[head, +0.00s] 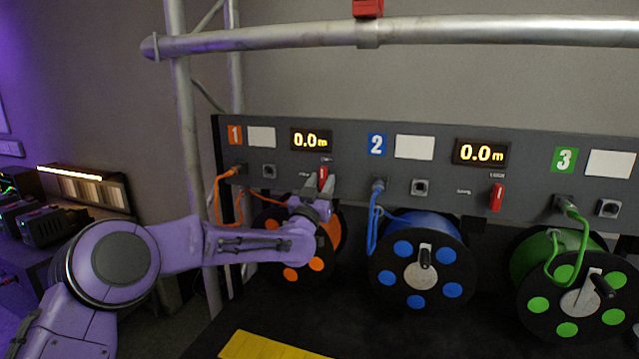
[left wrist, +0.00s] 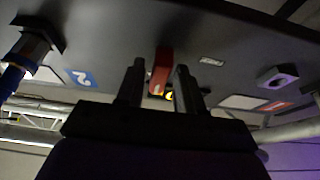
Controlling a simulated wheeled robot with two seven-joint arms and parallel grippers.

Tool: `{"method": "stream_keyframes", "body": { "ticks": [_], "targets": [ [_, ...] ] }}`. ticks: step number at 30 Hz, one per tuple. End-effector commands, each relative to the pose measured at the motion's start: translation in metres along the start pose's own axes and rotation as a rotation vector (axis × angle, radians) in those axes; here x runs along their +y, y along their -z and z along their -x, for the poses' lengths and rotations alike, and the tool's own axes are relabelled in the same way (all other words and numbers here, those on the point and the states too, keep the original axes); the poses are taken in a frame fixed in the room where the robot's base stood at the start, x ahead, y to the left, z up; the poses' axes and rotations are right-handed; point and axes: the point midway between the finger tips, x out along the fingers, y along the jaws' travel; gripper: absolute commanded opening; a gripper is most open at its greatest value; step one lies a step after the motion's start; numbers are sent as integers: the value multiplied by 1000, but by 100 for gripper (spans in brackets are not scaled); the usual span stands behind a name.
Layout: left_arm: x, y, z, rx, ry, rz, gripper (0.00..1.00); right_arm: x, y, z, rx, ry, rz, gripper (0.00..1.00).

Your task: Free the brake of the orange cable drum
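The orange cable drum (head: 316,264) sits under panel section 1, partly hidden behind my left forearm and hand. Its red brake lever (head: 323,173) is on the panel below the 0.0 m display. The lever also shows in the left wrist view (left wrist: 162,64). My left gripper (head: 319,184) is at this lever, its fingers pointing up at the panel. In the left wrist view its two fingers (left wrist: 158,86) stand on either side of the lever, with a gap visible on each side. I see no contact. My right gripper is not in view.
A blue drum (head: 420,300) and a green drum (head: 545,262) stand to the right, with another red lever (head: 497,197) above the blue one. An orange cable (head: 222,200) hangs from a socket left of my gripper. A truss tube (head: 480,31) crosses above the panel.

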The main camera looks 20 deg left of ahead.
Motion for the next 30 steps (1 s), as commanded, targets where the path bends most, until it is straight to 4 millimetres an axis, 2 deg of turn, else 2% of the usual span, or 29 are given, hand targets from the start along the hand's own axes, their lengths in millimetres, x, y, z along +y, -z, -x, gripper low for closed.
{"method": "stream_keyframes", "body": {
  "ticks": [1, 3, 6, 17, 30],
  "targets": [
    [0, 0, 0, 0, 0, 0, 19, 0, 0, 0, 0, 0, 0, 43],
    [0, 0, 0, 0, 0, 0, 0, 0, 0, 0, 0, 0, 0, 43],
    [-4, 0, 0, 0, 2, 0, 0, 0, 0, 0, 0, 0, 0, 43],
    [0, -1, 1, 2, 33, 74, 0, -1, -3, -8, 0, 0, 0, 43],
    [2, 0, 1, 2, 173, 417, 0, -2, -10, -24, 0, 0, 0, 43]
  ]
}}
